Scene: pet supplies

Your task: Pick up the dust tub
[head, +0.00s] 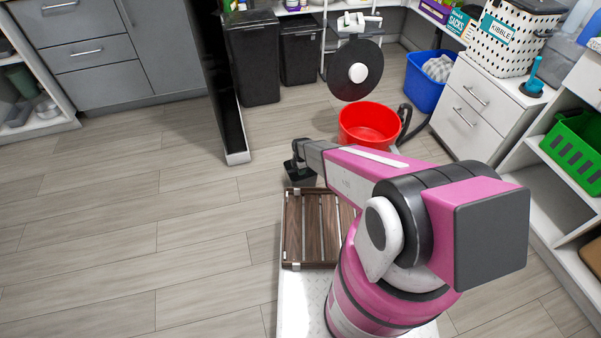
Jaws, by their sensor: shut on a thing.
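My gripper (301,173) is at the end of my pink and grey arm, over the far left edge of a slatted wooden tray. It is shut on a small dark thing that I cannot clearly tell apart from the dark gripper; I cannot tell whether it is the dust tub. A red round open tub (369,122) stands on the floor just beyond my arm, apart from the gripper. My arm hides part of its lower edge.
The slatted wooden tray (293,228) lies in front of my arm's base. A black disc with a white centre (345,85) is behind the red tub. White drawers (459,128) and a blue bin (424,92) stand right. The floor at left is clear.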

